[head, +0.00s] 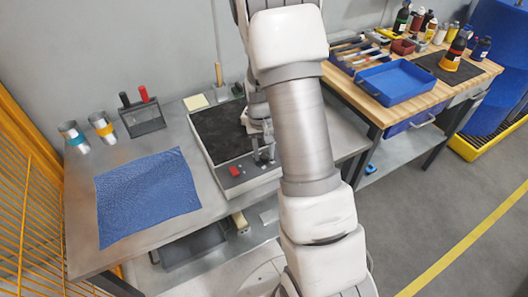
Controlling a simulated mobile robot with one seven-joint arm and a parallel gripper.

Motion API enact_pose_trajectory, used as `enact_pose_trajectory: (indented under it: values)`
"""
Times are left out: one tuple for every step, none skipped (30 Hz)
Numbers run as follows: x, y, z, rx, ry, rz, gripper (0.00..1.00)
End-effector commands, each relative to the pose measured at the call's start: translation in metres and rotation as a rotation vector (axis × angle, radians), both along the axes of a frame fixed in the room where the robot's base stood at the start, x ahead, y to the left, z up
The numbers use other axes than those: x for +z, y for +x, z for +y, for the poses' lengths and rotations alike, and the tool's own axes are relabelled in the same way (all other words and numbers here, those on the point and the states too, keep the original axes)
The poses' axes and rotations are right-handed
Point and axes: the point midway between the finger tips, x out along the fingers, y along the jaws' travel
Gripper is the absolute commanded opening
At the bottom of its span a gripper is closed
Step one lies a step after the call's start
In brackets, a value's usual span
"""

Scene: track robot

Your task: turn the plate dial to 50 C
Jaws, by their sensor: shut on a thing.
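A red switch (235,171) sits on the left of the panel. My gripper (265,161) reaches down to the right part of that panel, with its fingers shut on the plate dial. The dial is mostly hidden behind the fingers, and its setting cannot be read. My arm covers the area right of the plate.
A blue cloth (148,195) lies on the metal bench left of the plate. Two metal cups (74,137) and a dark holder (143,118) stand behind it. A wooden table (462,78) at right bears a blue tray (396,82) and several bottles.

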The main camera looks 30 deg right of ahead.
Motion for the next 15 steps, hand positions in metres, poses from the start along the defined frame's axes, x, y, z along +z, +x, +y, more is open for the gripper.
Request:
enact_pose_trajectory:
  values:
    - [0.0002,-0.0001,-0.0001,-0.035,-0.001,0.001,0.00]
    - [0.0002,-0.0001,0.0001,-0.058,-0.001,0.001,0.00]
    - [0.0003,-0.0001,0.0001,-0.087,0.000,0.002,0.00]
    - [0.0003,-0.0001,0.0000,-0.107,0.000,0.002,0.00]
    - [0.0003,-0.0002,-0.0002,-0.127,0.000,0.002,0.00]
    - [0.0003,-0.0002,-0.0003,-0.151,-0.001,0.001,0.00]
    - [0.0003,-0.0002,-0.0002,-0.169,0.000,0.001,0.00]
    - [0.0003,-0.0002,-0.0002,-0.184,0.000,0.002,0.00]
    - [0.0003,-0.0002,-0.0001,-0.204,0.000,0.001,0.00]
    - [0.0002,-0.0002,-0.0002,-0.217,0.000,0.002,0.00]
    - [0.0002,-0.0002,-0.0002,-0.228,0.000,0.001,0.00]
    - [0.0001,-0.0001,-0.0004,-0.243,0.000,0.001,0.00]
    - [0.0001,-0.0002,-0.0005,-0.253,0.000,0.002,0.00]
    - [0.0001,-0.0002,-0.0005,-0.261,0.000,0.001,0.00]
    - [0.0000,-0.0002,-0.0005,-0.271,0.000,0.002,0.00]
